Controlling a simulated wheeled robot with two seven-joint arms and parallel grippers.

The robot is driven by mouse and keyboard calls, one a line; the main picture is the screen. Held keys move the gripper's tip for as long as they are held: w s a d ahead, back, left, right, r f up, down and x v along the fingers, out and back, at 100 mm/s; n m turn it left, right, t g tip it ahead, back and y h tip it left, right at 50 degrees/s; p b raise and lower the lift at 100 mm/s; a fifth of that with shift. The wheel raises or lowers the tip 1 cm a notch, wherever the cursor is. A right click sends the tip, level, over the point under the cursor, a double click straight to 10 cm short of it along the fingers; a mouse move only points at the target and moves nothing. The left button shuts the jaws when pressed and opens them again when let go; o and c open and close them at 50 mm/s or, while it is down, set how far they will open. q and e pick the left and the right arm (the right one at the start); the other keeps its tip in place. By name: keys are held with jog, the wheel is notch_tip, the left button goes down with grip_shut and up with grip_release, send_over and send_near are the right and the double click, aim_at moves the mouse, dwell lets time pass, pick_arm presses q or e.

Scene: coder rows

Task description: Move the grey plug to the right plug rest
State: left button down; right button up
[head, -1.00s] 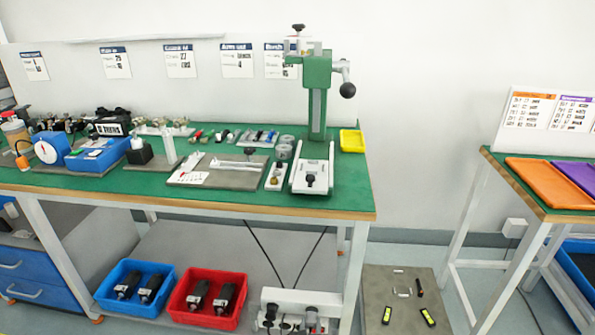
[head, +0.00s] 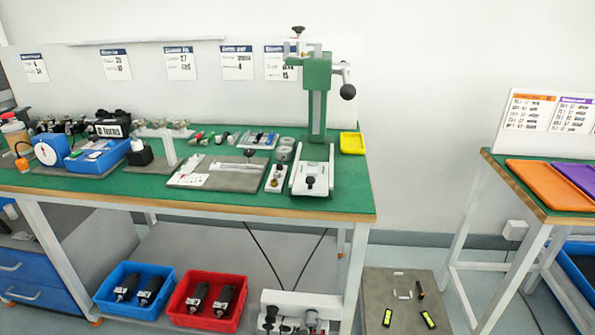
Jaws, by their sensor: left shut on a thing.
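The grey plug (head: 311,317) shows at the bottom edge, at the right part of a white socket box (head: 327,299). My left gripper (head: 311,328) is barely visible there, cut off by the picture's edge. It is shut on what looks like the grey plug. I cannot tell whether the plug is seated in the box or apart from it. A dark plug (head: 270,316) is at the box's left part. I cannot clearly make out the right plug rest. My right gripper is not in view.
A green-topped bench (head: 340,200) stands above, carrying a green press (head: 318,75). Two black cables hang from it. A red crate (head: 180,315) and a blue crate (head: 105,297) stand left of the socket box. A grey floor board (head: 375,285) with small items lies right.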

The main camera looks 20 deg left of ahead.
pick_arm(q)
jog(key=shift+w+a, duration=0.1)
jog(key=shift+w, duration=0.1)
dwell(0.5)
jog(key=c, duration=0.9)
grip_release()
jog(key=shift+c, duration=0.2)
